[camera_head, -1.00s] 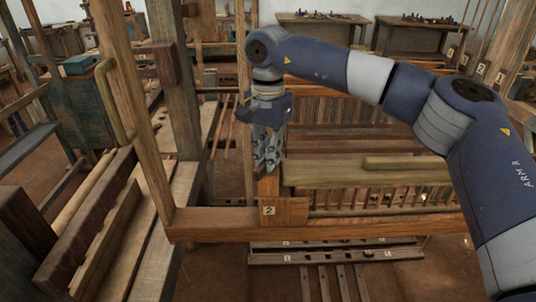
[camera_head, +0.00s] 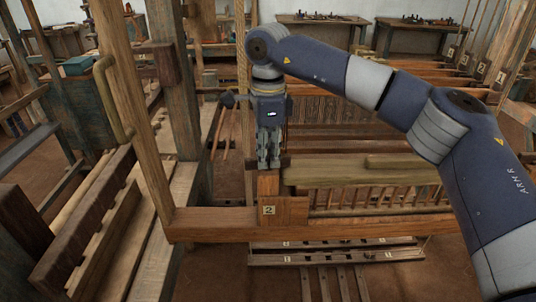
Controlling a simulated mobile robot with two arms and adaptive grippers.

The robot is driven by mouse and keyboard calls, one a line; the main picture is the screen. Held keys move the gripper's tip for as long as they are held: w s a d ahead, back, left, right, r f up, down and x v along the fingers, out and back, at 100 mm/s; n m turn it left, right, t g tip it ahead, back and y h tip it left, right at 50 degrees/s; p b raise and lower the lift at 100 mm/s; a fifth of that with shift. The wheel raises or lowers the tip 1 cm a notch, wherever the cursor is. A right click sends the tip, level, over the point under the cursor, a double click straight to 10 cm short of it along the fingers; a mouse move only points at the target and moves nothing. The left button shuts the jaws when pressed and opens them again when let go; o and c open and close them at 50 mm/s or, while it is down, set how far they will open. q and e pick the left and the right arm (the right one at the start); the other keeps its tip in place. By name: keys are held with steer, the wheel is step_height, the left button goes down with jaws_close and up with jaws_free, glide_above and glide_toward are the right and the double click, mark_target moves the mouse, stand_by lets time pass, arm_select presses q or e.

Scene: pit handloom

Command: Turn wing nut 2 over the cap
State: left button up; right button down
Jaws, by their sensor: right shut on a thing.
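My right gripper (camera_head: 268,164) points straight down at the top of the short wooden post that bears the label 2 (camera_head: 268,210). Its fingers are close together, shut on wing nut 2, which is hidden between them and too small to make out. The cap (camera_head: 340,174), a long pale wooden bar, runs to the right from beside the fingers. Whether the nut's wings lie over the cap cannot be seen. My left gripper is not in view.
An upright wooden post (camera_head: 133,110) of the loom frame stands left of the gripper. A lower beam (camera_head: 330,229) crosses in front. A loose-looking bar (camera_head: 400,161) lies along the cap's right part. Treadles (camera_head: 335,285) show below. Benches with tools stand at the back.

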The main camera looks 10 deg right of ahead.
mark_target(268, 157)
steer(key=shift+m, duration=0.8)
steer(key=c, duration=1.7)
jaws_free()
steer(key=shift+o, duration=0.2)
steer(key=shift+r, duration=0.1)
step_height(268, 157, up, 12)
steer(key=shift+s, duration=0.1)
